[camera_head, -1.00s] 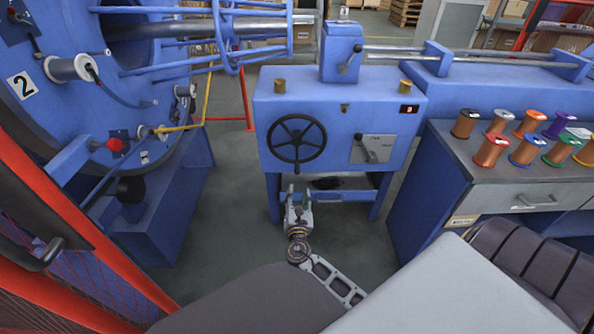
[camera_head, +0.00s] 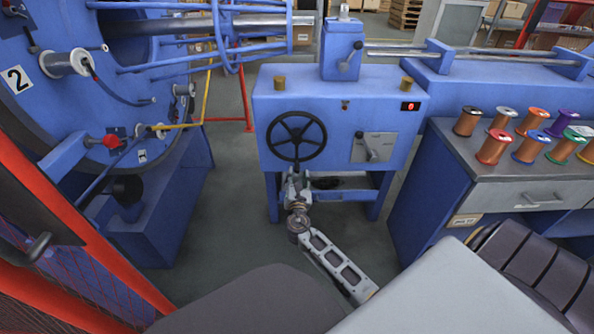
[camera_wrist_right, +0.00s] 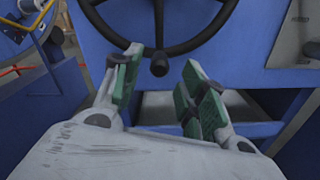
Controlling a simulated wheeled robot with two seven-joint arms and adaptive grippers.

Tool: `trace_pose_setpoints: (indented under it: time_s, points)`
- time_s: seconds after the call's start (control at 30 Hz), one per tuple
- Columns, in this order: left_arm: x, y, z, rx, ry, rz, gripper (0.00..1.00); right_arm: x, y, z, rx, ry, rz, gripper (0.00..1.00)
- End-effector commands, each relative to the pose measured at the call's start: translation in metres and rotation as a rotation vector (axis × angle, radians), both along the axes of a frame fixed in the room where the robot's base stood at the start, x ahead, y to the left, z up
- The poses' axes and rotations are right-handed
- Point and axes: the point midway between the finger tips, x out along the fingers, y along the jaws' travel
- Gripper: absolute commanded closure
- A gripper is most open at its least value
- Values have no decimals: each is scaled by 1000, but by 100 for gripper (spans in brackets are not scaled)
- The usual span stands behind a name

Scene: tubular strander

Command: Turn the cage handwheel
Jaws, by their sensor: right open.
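My right gripper (camera_head: 297,174) is just below the wheel's bottom edge. Its green-padded fingers (camera_wrist_right: 163,66) are apart, and the knob appears between them in the wrist view. I cannot tell how far in front of the knob the fingertips are; no contact shows. My left gripper is not in view.
A lever plate (camera_head: 374,147) is right of the wheel on the cabinet. A bench (camera_head: 475,140) with several wire spools stands at right. The large blue cage (camera_head: 60,125) and red guard frame (camera_head: 70,215) are at left. Open floor (camera_head: 228,225) lies between.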

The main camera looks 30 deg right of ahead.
Motion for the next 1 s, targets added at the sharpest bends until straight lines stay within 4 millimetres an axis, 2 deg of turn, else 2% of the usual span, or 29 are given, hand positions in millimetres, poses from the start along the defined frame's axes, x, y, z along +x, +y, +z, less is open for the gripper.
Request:
trace_pose_setpoints:
  time_s: [0.5,0.97,1.0]
  points:
    - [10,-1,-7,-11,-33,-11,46,39,-24,-1,-1,0,1,58]
    - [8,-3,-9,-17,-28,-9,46,44,-26,0,0,0,1,58]
    - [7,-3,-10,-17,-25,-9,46,44,-26,0,0,0,1,62]
